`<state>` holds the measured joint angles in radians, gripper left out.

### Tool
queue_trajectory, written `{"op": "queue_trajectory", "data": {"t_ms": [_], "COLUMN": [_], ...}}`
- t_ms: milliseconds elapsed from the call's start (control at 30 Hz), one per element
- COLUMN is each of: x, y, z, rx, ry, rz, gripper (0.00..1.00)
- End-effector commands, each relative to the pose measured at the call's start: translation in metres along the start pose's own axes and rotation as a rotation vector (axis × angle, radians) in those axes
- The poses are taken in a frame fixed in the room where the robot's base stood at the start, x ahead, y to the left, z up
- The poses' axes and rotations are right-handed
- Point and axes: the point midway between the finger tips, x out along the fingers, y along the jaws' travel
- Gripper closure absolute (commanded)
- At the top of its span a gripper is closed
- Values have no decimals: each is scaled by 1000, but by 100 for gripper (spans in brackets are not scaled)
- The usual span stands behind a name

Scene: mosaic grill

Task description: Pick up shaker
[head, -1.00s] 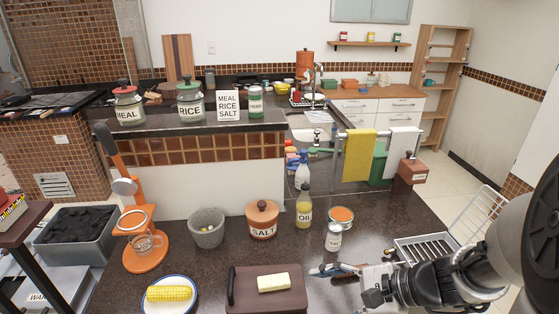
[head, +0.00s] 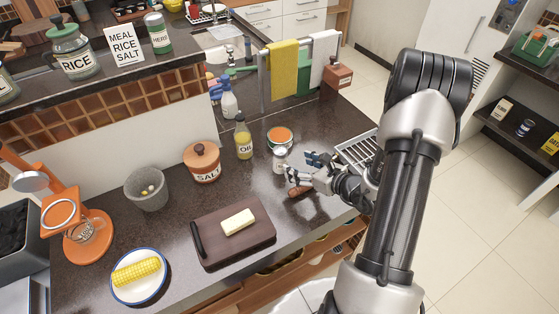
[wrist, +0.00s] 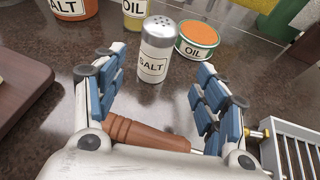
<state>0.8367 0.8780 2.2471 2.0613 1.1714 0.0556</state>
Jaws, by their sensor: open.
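The shaker (wrist: 155,52) is a small white cylinder with a metal top with holes and a SALT label. It stands upright on the dark counter. In the head view the shaker (head: 280,158) is just left of my gripper (head: 297,170). In the wrist view my gripper (wrist: 160,75) is open, its blue-padded fingers spread on either side of the shaker's line. The shaker stands beyond or about level with the fingertips, with no visible contact. A brown wooden handle-like object (wrist: 145,133) lies on the counter below the fingers.
An orange-lidded OIL tin (wrist: 198,40) stands close behind the shaker on the right. The OIL bottle (head: 243,138) and SALT jar (head: 203,165) stand to the left. A cutting board (head: 262,240) with butter lies in front. A wire rack (head: 357,150) is on the right.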

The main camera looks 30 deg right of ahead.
Motion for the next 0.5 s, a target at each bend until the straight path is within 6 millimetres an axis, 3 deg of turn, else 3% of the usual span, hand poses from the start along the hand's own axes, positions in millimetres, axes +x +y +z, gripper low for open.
{"op": "queue_trajectory", "data": {"t_ms": [133, 500], "x": [30, 64], "y": [1, 4], "z": [-1, 0], "rx": [-3, -3], "ry": [1, 0], "rz": [4, 4], "gripper": [35, 35]}}
